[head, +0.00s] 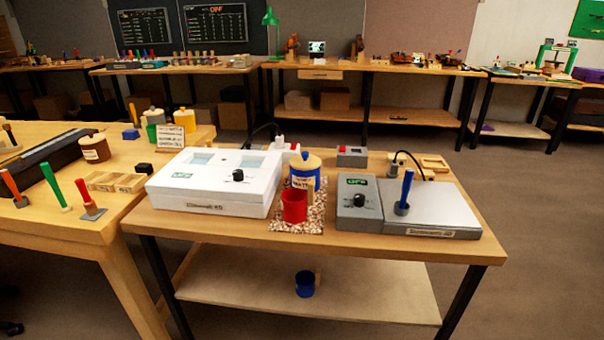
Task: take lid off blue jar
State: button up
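A blue jar (316,183) stands on the small wooden bench in the middle of the head view. Its wooden-coloured lid (306,163) sits on top and has a small blue knob. A pale label is on the front of the jar. A red cup (294,207) stands in front of it and hides its lower part. Both are on a speckled mat (312,222). My gripper is not in view.
A white box (215,183) with a dial is left of the jar. A grey device (425,210) with a blue-handled tool is to the right. A blue cup (304,285) is on the lower shelf. A workbench (40,225) with tools adjoins at left. Open floor lies right.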

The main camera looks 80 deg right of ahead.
aim_at(305, 161)
jog(key=z, duration=1.2)
jog(key=i+l+z, duration=0.2)
jog(key=i+l, duration=0.2)
jog(key=l, duration=0.25)
jog(key=i+l+z, duration=0.15)
jog(key=i+l, duration=0.35)
jog(key=l, duration=0.15)
